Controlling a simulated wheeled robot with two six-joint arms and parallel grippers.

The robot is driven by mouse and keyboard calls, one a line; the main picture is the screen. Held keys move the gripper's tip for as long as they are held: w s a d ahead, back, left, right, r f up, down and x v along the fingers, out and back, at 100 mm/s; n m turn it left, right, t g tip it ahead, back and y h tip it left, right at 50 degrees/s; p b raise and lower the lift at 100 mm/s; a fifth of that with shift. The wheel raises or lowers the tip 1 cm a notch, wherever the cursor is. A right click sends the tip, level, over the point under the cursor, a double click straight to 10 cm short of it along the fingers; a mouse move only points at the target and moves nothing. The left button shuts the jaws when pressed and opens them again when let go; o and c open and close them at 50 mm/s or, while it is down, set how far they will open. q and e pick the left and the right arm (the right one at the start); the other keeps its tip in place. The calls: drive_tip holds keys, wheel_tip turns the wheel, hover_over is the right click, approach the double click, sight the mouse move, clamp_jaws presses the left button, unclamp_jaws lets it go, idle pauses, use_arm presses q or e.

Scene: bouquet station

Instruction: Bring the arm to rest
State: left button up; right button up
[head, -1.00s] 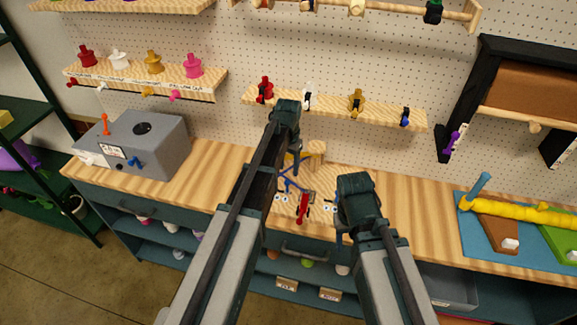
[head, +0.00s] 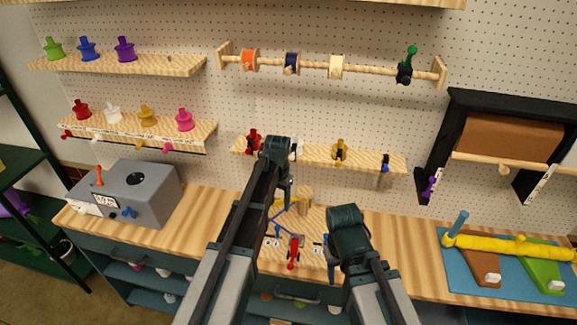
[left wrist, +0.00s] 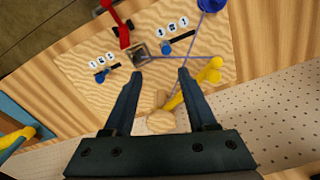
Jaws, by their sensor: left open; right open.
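My left gripper (head: 287,192) hangs over the pale wooden board (head: 312,222) on the workbench. In the left wrist view its two fingers (left wrist: 159,73) are spread apart with nothing held between them. Below them are a red lever (left wrist: 117,18), a small square socket (left wrist: 139,54), a yellow piece (left wrist: 208,78), a wooden post (left wrist: 160,118) and a thin blue-violet cord (left wrist: 178,57). My right gripper (head: 332,262) is to the right, near the board's front right side. Its fingers are mostly hidden behind its wrist, and I see nothing held in it.
A grey box (head: 150,195) stands on the bench at left. A blue mat (head: 465,273) with a yellow roll (head: 500,246) lies at right. Shelves with colored knobs and a rail (head: 305,66) of spools hang on the pegboard. Bench is clear between board and mat.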

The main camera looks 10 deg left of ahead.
use_arm(q)
drive_tip(key=shift+y, duration=0.3)
drive_tip(key=s+d+f+b, duration=0.2)
drive_tip(key=s+f, duration=0.1)
drive_tip(key=s, duration=0.1)
drive_tip(key=s+d+f+b, duration=0.2)
drive_tip(key=s+b, duration=0.1)
drive_tip(key=s, duration=0.1)
drive_tip(key=s+d+f+b, duration=0.2)
drive_tip(key=s+f, duration=0.1)
drive_tip(key=s, duration=0.1)
drive_tip(key=shift+s+d+f+b, duration=0.15)
drive_tip(key=shift+s+f+b, duration=0.15)
drive_tip(key=shift+s, duration=0.05)
drive_tip(key=s+d+f+b, duration=0.2)
drive_tip(key=s+f+b, duration=0.3)
drive_tip(key=s, duration=0.5)
drive_tip(key=shift+s+d+f+y, duration=0.15)
drive_tip(key=shift+s+d+y, duration=0.15)
drive_tip(key=shift+d, duration=0.1)
drive_tip(key=shift+d, duration=0.1)
